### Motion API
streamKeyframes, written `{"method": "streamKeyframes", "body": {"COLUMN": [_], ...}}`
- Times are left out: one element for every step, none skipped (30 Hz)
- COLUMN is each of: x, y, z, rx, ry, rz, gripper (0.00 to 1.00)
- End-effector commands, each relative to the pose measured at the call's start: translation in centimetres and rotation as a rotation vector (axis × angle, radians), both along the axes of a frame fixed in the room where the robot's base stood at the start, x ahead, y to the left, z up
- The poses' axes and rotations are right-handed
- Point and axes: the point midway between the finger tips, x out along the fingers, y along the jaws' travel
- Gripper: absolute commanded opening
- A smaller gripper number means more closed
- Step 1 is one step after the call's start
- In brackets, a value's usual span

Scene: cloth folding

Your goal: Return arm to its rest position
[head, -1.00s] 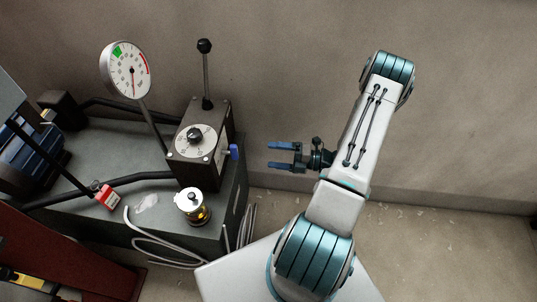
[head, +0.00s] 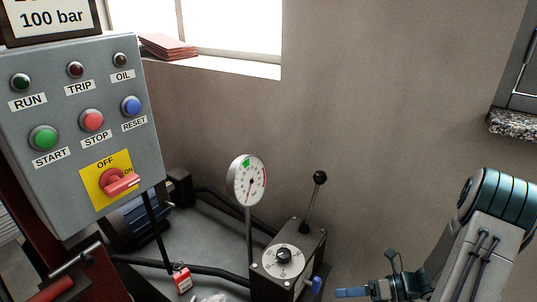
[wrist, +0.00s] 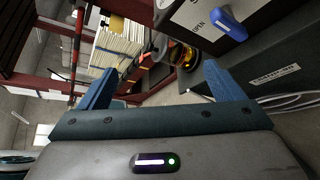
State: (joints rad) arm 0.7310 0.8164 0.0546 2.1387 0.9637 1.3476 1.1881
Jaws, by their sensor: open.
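My gripper (head: 352,292) shows at the bottom right of the head view, with my white and teal arm to its right. Its lower part is cut off by the frame edge. In the wrist view my gripper (wrist: 150,85) has its two blue fingers wide apart with nothing between them. The gripper is open and empty. A dark valve box (head: 288,262) with a round dial and a blue lever (head: 316,284) stands to the left of the gripper, apart from it. The blue lever also shows in the wrist view (wrist: 228,22), above the right finger, beside an "OPEN" label.
A grey control panel (head: 75,110) with buttons and a red switch on yellow (head: 118,183) stands at left. A pressure gauge (head: 246,181) and black-knobbed lever (head: 319,178) rise from the bench. A red tag (head: 182,279) hangs nearby. Bare wall lies behind my arm.

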Motion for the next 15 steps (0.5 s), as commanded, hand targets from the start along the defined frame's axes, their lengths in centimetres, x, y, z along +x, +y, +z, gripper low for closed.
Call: {"method": "streamKeyframes", "body": {"x": [-0.3,-0.6,-0.9,-1.2,-1.5,-1.8,-2.1,-2.4,-2.9,-3.1,-3.5,-3.9,-4.2,-4.5,-4.9], "y": [0.8,1.1,1.6,2.0,2.3,2.7,3.0,3.3,3.6,3.8,4.1,4.4,4.5,4.7,5.0], "z": [1.7,2.4,3.3,4.0,4.6,5.5,6.1,6.7,7.6,8.2,8.7,9.5,10.1,10.7,11.5], "rx": [-0.060,-0.092,-0.136,-0.166,-0.196,-0.235,-0.263,-0.291,-0.325,-0.352,-0.377,-0.409,-0.434,-0.457,-0.487], "ry": [-0.069,-0.108,-0.162,-0.203,-0.243,-0.298,-0.339,-0.380,-0.435,-0.477,-0.518,-0.574,-0.617,-0.659,-0.715], "rz": [0.080,0.125,0.188,0.235,0.282,0.348,0.396,0.444,0.510,0.558,0.609,0.676,0.727,0.777,0.845], "gripper": [0.87,0.87,0.87,0.87,0.87,0.87,0.87,0.87,0.87,0.87,0.87,0.87,0.87,0.87,0.87]}}
